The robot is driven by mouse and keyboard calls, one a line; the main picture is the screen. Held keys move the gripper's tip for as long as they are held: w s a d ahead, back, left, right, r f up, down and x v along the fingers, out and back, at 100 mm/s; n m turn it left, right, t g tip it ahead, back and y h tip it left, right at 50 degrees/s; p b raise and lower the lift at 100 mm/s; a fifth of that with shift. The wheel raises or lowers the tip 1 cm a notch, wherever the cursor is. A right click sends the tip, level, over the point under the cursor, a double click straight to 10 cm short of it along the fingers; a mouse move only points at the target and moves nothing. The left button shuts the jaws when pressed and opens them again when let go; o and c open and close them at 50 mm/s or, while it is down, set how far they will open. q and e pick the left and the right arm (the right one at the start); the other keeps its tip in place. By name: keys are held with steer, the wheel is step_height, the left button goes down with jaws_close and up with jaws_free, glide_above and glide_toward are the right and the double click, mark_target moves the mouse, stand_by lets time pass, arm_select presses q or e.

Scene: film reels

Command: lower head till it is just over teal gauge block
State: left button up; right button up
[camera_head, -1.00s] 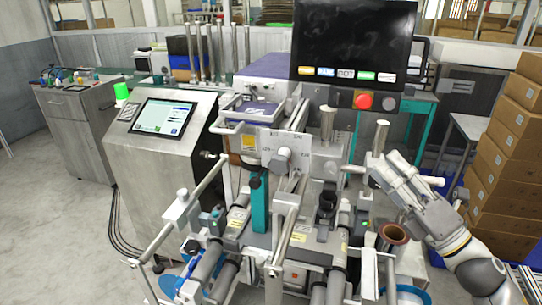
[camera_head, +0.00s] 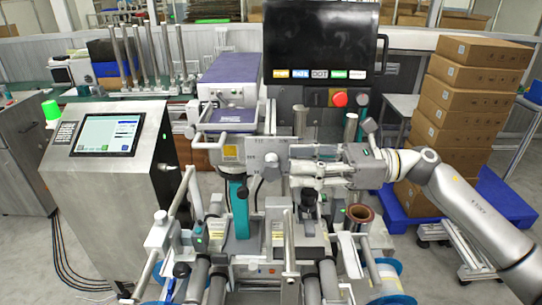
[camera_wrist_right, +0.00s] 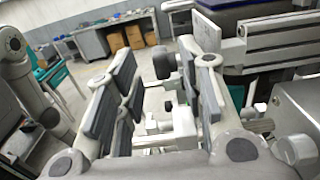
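The head is a grey plate with scale marks and a round knob (camera_head: 268,166), in the middle of the head view. The teal gauge block (camera_head: 239,208) stands upright below and left of the knob; the gap between block and head is hard to judge. My right gripper (camera_head: 302,160) comes in from the right, level with the knob and close beside it. In the right wrist view its two padded fingers (camera_wrist_right: 160,85) are apart, with a dark knob (camera_wrist_right: 164,62) visible beyond the gap. I see no contact. My left gripper is not in view.
A black monitor (camera_head: 320,45) with a red button (camera_head: 340,99) stands behind. A steel cabinet with a touchscreen (camera_head: 107,135) is at left. A copper-coloured roll (camera_head: 359,214) sits under my right arm. Stacked cartons (camera_head: 465,105) stand on a blue pallet at right.

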mark_target(276, 164)
steer(key=a+p, duration=0.1)
steer(key=a, duration=0.4)
steer(key=shift+a+r+p, duration=0.1)
steer(key=shift+r+p, duration=0.1)
steer(key=shift+p, duration=0.1)
steer(key=shift+a+f, duration=0.15)
steer(key=shift+a, duration=0.3)
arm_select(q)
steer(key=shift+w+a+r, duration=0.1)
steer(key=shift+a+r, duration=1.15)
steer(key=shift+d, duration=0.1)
arm_select(e)
steer(key=c, duration=0.4)
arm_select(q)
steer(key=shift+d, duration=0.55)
arm_select(e)
steer(key=shift+a, duration=0.1)
jaws_close()
